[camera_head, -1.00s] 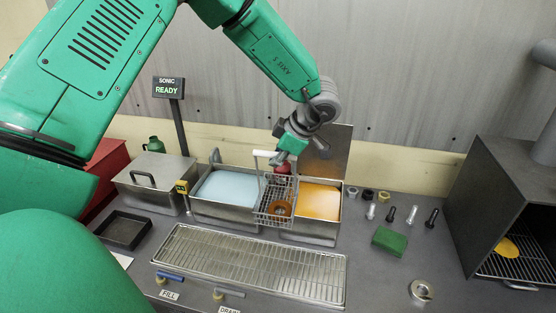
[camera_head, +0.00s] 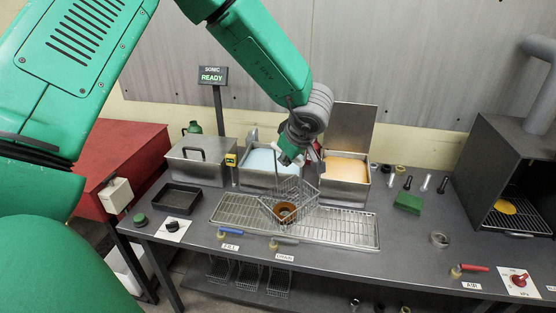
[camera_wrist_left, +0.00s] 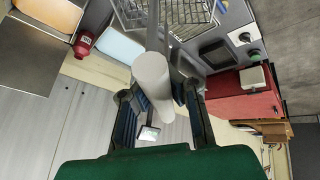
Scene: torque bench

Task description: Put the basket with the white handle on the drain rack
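My left gripper (camera_head: 291,152) is shut on the white handle of the wire basket (camera_head: 306,190). The white handle (camera_wrist_left: 153,78) lies between the fingers in the left wrist view, with the basket (camera_wrist_left: 170,14) beyond it. A brown ring (camera_head: 285,211) lies in the basket. In the head view the basket is over the middle of the drain rack (camera_head: 345,228), turned at an angle to it. I cannot tell whether its bottom touches the rack. My right gripper is not in view.
Behind the rack are a blue-filled tank (camera_head: 259,162) and an orange-filled tank (camera_head: 347,168) with a raised lid. A lidded steel box (camera_head: 198,160) and black tray (camera_head: 178,197) are at left. A green block (camera_head: 408,203) and an oven (camera_head: 500,165) are at right.

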